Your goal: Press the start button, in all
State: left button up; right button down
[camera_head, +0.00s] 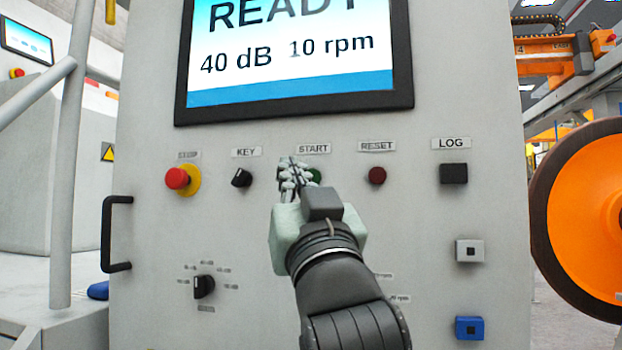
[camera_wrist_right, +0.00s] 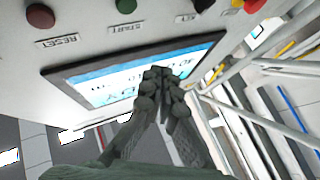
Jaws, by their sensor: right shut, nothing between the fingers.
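The green start button (camera_head: 316,175) is on the grey panel under the START label (camera_head: 313,149), partly hidden behind my right gripper's fingers in the head view. In the right wrist view the green button (camera_wrist_right: 126,5) is at the top edge, fully clear of the fingers. My right gripper (camera_head: 291,168) is shut and empty, its fingertips just left of the button in the head view. In the right wrist view my right gripper (camera_wrist_right: 163,76) appears in front of the screen. I cannot tell whether it touches the panel. My left gripper is out of view.
The screen (camera_head: 290,50) reads READY, 40 dB, 10 rpm. A red stop button (camera_head: 177,178) and black key switch (camera_head: 241,178) are left of the start button. A dark red reset button (camera_head: 377,175) and black LOG button (camera_head: 453,173) are right. A handle (camera_head: 106,234) protrudes at left.

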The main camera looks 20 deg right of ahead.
aim_at(313, 177)
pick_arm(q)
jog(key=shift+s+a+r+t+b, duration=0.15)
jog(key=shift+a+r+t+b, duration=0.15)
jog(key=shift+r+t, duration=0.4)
pick_arm(e)
jog(key=w+d, duration=0.5)
jog(key=w, duration=0.2)
jog(key=shift+w, duration=0.15)
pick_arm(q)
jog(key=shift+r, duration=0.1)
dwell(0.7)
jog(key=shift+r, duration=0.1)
pick_arm(e)
jog(key=shift+w+d, duration=0.15)
jog(key=shift+w, duration=0.2)
pick_arm(q)
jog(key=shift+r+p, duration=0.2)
jog(key=shift+p, duration=0.15)
pick_arm(e)
jog(key=shift+w+d, duration=0.3)
jog(key=shift+w, duration=0.05)
dwell(0.4)
jog(key=shift+a, duration=0.1)
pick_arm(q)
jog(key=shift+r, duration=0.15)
pick_arm(e)
jog(key=shift+s+a, duration=0.4)
jog(key=shift+s, duration=0.3)
jog(key=shift+a, duration=0.1)
